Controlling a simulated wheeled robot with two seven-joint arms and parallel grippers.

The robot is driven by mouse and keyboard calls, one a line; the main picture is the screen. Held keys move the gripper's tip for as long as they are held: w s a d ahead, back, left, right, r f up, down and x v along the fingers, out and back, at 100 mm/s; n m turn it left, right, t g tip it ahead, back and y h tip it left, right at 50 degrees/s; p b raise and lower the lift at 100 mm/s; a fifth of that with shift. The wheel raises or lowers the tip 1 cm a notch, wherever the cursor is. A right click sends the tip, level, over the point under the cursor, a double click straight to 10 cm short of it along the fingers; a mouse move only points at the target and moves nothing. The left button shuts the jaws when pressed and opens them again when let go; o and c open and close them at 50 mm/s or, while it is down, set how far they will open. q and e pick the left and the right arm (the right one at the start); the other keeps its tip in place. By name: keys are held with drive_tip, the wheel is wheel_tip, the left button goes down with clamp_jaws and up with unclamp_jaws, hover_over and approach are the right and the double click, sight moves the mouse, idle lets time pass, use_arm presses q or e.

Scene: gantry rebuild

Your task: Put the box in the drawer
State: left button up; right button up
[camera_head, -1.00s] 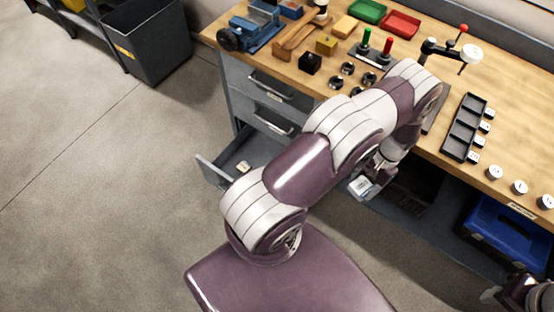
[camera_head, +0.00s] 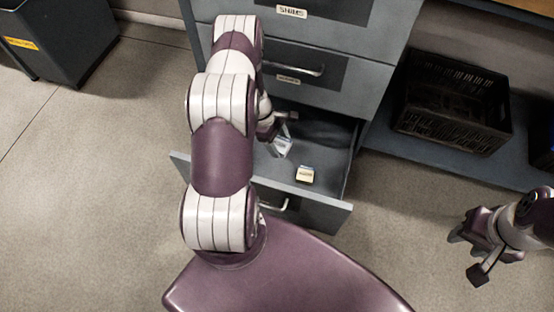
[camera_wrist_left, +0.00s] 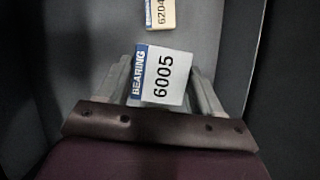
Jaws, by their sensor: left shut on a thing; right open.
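In the left wrist view, a white and blue box (camera_wrist_left: 162,78) marked "BEARING 6005" sits between the fingers of my left gripper (camera_wrist_left: 165,90), which is shut on it. In the head view the held box (camera_head: 281,147) is over the open bottom drawer (camera_head: 345,207), toward its left side. My left gripper (camera_head: 279,128) is partly hidden by my arm there. I cannot tell whether the box touches the drawer floor. A second box (camera_head: 305,174), marked "6204" in the wrist view (camera_wrist_left: 160,14), lies in the drawer near its front. My right gripper (camera_head: 470,256) is open and empty at the right, above the floor.
Two shut drawers with handles (camera_head: 300,72) are above the open one. A black crate (camera_head: 452,103) stands on the shelf (camera_head: 420,158) to the right. A dark bin (camera_head: 62,38) stands at the far left. The floor in front is clear.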

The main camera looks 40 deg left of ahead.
use_arm(q)
drive_tip(key=n+b, duration=0.2)
hover_over(277, 164)
drive_tip(key=a, duration=0.1)
wheel_tip(277, 164, down, 5)
drive_tip(key=shift+t, duration=0.3)
drive_tip(key=f+b, duration=0.1)
drive_tip(key=f, duration=0.2)
drive_tip(key=f+b, duration=0.2)
drive_tip(key=f, duration=0.1)
drive_tip(key=f+b, duration=0.2)
drive_tip(key=f, duration=0.1)
drive_tip(key=shift+s+a, duration=0.15)
drive_tip(key=shift+s, duration=0.15)
drive_tip(key=o, duration=1.1)
drive_tip(key=shift+o, duration=0.2)
use_arm(e)
wheel_tip(277, 164, down, 10)
drive_tip(key=shift+w+a+r, duration=0.2)
drive_tip(key=shift+a, duration=0.15)
